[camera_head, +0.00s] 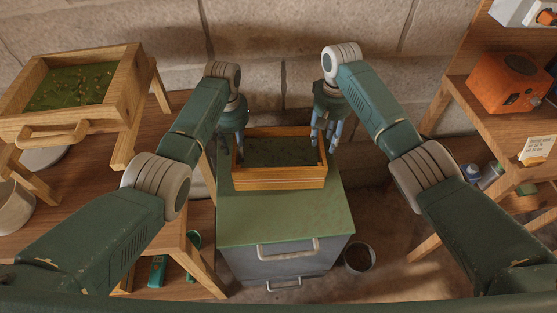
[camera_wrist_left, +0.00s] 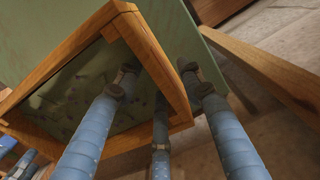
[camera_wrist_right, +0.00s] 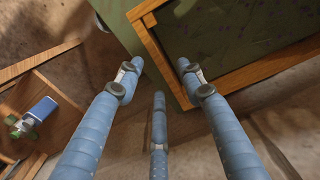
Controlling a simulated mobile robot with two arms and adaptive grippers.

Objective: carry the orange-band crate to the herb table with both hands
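The wooden crate (camera_head: 280,181) sits on the green-topped cabinet (camera_head: 285,218), with dark green matter inside; its front wall looks orange-brown. My left gripper (camera_head: 236,140) is at its left end. In the left wrist view its spread fingers (camera_wrist_left: 160,75) lie either side of the crate's wall (camera_wrist_left: 152,58). My right gripper (camera_head: 325,135) is at the right end. In the right wrist view its spread fingers (camera_wrist_right: 158,75) are open around the crate's corner and wall (camera_wrist_right: 152,45). Contact with the wall cannot be told in either view. Which table is the herb table is not marked.
A shelf at right carries an orange box (camera_head: 508,82) and a small note card (camera_head: 538,149). A dark bucket (camera_head: 359,257) stands on the floor right of the cabinet.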

